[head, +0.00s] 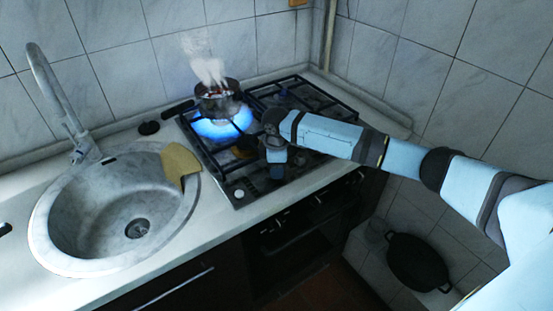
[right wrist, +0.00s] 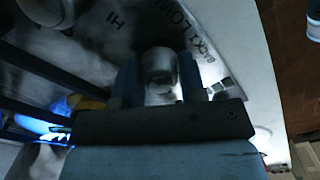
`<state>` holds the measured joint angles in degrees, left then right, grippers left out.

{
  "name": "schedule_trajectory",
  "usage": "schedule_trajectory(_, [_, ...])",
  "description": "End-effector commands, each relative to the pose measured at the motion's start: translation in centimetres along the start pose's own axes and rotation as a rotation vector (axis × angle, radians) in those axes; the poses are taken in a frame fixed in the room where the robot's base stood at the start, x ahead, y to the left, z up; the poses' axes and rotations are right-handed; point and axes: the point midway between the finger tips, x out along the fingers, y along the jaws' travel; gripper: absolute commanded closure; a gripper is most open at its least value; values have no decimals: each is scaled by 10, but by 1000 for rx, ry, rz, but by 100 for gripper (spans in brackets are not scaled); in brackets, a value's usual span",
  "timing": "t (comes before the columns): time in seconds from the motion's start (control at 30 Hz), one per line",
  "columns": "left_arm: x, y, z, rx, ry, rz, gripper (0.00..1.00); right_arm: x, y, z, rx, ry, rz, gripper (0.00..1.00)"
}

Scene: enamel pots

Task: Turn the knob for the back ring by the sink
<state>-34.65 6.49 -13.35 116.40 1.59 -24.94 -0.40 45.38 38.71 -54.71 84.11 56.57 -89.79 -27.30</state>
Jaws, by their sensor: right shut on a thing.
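The stove (head: 213,165) stands right of the sink (head: 120,196). A dark pot (head: 222,106) sits over a lit blue flame (head: 215,129) on its back ring by the sink, with white steam rising. My right gripper (head: 277,172) reaches down to the stove's front control strip. In the right wrist view its two fingers (right wrist: 160,85) are shut on a round grey knob (right wrist: 159,66), one on each side. Printed marks beside it read "HI", "LOW" and "BACK" with more letters. Another knob (head: 240,194) stands left of the gripper. My left gripper is out of view.
A yellow cloth-like piece (head: 179,161) lies on the sink's right rim, and the tap (head: 55,95) rises behind the basin. The pot's handle (head: 178,109) points left. A black pan (head: 417,262) is low at the right. The right-hand grates (head: 310,100) hold no pot.

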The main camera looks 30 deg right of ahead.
Motion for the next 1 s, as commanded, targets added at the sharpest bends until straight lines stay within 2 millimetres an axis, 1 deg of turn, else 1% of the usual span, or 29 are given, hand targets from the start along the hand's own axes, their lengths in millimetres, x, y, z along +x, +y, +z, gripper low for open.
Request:
schedule_trajectory(0.03, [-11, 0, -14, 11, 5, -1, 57, -10, -1, 0, 38, 0, -4, 86])
schedule_trajectory(0.27, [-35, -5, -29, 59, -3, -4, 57, -9, -2, 0, 252, -2, -6, 86])
schedule_trajectory(0.7, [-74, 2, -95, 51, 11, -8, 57, -7, -1, -1, 672, -1, -4, 86])
schedule_trajectory(0.83, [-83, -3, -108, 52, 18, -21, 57, -7, -1, -1, 796, 0, -4, 86])
schedule_trajectory(1.0, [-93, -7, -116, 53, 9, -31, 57, -5, -2, -1, 955, -1, -4, 86])
